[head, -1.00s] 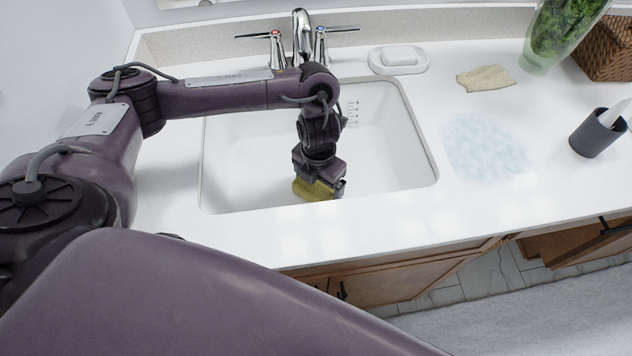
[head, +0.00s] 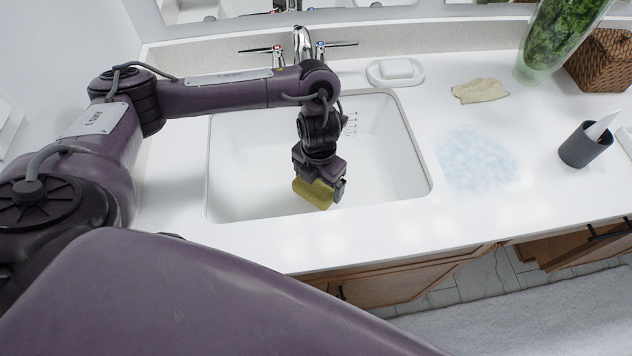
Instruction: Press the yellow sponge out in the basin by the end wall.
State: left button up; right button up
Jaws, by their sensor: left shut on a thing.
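The yellow sponge (head: 313,193) is held low inside the white rectangular basin (head: 250,160), near its front wall. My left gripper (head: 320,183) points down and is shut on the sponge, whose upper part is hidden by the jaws. I cannot tell whether the sponge touches the basin floor. A chrome faucet with two handles (head: 302,45) stands behind the basin. My right gripper is not in view.
Right of the basin are a soap dish with soap (head: 395,72), a tan cloth (head: 480,91), a pale bluish wet patch (head: 477,158), a dark cup (head: 585,146), a glass vase with greenery (head: 560,35) and a wicker basket (head: 603,60).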

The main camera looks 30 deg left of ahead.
pick_arm(q)
notch_tip(320, 180, up, 15)
jog(key=p, duration=1.4)
jog(key=shift+r, duration=0.2)
jog(key=shift+w, duration=0.1)
notch_tip(320, 180, up, 7)
jog(key=n+b, duration=0.4)
jog(key=n, duration=1.8)
send_over(318, 181)
jog(key=w+d, duration=0.2)
jog(key=w, duration=0.1)
jog(key=r+n, duration=0.1)
jog(key=n, duration=0.4)
jog(key=r+n+b, duration=0.1)
jog(key=n, duration=0.4)
jog(key=r+n+b, duration=0.1)
jog(key=r+n, duration=0.1)
jog(key=n, duration=0.3)
jog(key=shift+w+a+r+n, duration=0.15)
jog(key=shift+w+n, duration=0.1)
jog(key=shift+n, duration=0.15)
